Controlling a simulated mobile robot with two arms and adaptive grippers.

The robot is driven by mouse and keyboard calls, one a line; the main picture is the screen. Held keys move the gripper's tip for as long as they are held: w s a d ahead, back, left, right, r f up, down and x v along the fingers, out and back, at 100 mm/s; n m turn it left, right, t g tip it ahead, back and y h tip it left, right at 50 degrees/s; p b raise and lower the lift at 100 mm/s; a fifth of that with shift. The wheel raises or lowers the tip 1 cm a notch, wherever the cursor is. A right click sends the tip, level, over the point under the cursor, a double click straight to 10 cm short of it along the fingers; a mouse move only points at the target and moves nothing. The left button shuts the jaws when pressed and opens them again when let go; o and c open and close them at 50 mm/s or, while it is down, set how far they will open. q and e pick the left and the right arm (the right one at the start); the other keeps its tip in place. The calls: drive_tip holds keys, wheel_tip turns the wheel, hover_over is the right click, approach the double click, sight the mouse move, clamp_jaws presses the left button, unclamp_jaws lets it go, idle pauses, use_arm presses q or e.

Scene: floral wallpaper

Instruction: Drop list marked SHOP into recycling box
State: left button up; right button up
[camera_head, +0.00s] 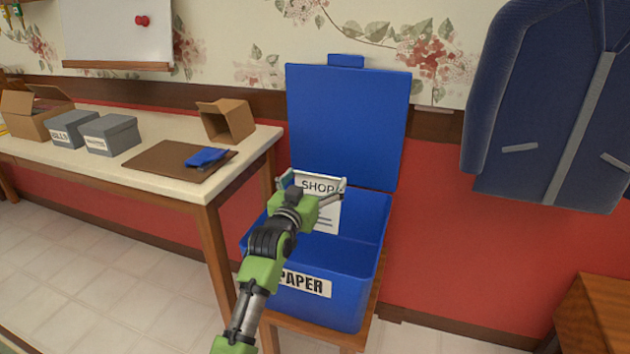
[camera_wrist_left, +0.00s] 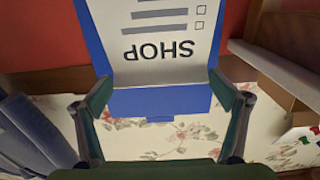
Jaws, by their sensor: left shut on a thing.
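The white list marked SHOP (camera_head: 329,211) is held by my left gripper (camera_head: 312,186) above the open blue recycling box (camera_head: 357,279), which bears a PAPER label. The list's lower part hangs at the box opening; I cannot tell whether it is below the rim. In the left wrist view the list (camera_wrist_left: 155,35) shows upside down between the fingers (camera_wrist_left: 157,100), with lines and checkboxes. The box's blue lid (camera_head: 348,125) stands raised against the wall behind. My right gripper is not in view.
The box stands on a small wooden stand (camera_head: 322,337). A table (camera_head: 165,130) at left holds grey boxes (camera_head: 110,134), an open cardboard box (camera_head: 226,120) and a brown board (camera_head: 165,165) with a blue item. A blue jacket (camera_head: 540,100) hangs at right.

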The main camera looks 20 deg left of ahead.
use_arm(q)
drive_tip(key=o, duration=0.8)
drive_tip(key=shift+s, duration=0.1)
drive_tip(key=s, duration=1.2)
drive_tip(key=shift+a, duration=0.2)
